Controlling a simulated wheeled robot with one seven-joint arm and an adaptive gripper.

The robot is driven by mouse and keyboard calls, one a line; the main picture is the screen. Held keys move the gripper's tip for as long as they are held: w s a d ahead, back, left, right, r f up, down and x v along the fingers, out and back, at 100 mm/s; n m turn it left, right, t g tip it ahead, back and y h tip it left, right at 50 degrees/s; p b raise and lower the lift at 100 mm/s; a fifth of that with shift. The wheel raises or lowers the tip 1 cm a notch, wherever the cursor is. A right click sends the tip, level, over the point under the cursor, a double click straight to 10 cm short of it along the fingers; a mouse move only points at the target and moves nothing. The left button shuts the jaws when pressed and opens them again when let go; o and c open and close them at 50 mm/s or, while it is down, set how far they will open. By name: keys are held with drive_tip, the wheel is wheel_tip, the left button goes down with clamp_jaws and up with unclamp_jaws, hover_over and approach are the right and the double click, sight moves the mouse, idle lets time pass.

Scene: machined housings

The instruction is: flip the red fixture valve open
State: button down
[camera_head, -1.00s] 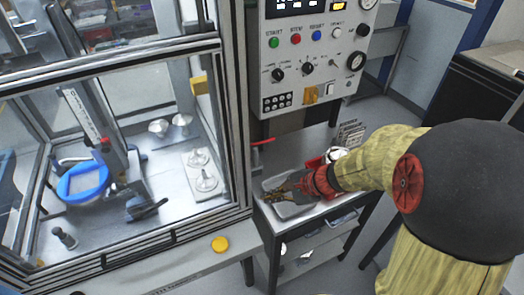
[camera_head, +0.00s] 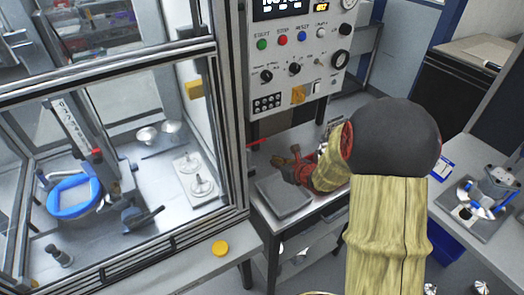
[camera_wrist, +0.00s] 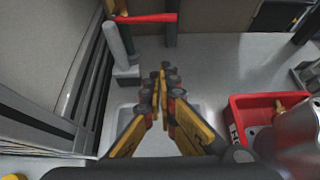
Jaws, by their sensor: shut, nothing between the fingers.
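The red valve handle (camera_head: 256,141) shows as a short red bar beside the enclosure's right post in the head view. In the wrist view the red handle (camera_wrist: 146,18) lies nearly level across the top, beside a grey upright post. My gripper (camera_wrist: 162,80) is shut and empty, its yellow and dark fingers pointing toward the handle with a gap between. In the head view my gripper (camera_head: 288,158) is right of the handle, above the side table, and partly hidden by my wrist. The valve's body is not clear in either view.
A grey tray (camera_head: 284,197) lies on the side table, in front of my gripper. A red bin (camera_wrist: 238,122) stands to the right in the wrist view. The framed enclosure (camera_head: 228,120) borders the left, and the control panel (camera_head: 297,68) hangs above.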

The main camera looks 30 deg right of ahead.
sight(254, 143)
drive_tip(key=b+x, duration=0.2)
drive_tip(key=x, duration=0.8)
drive_tip(key=shift+w+f, duration=0.2)
drive_tip(key=shift+f, duration=0.05)
wheel_tip(254, 143, up, 3)
drive_tip(key=shift+w+r+p, duration=0.1)
drive_tip(key=shift+r+p, duration=0.1)
drive_tip(key=shift+p, duration=0.1)
drive_tip(key=shift+w+r, duration=0.1)
drive_tip(key=shift+r, duration=0.45)
drive_tip(key=shift+d+b, duration=0.2)
drive_tip(key=shift+b, duration=0.1)
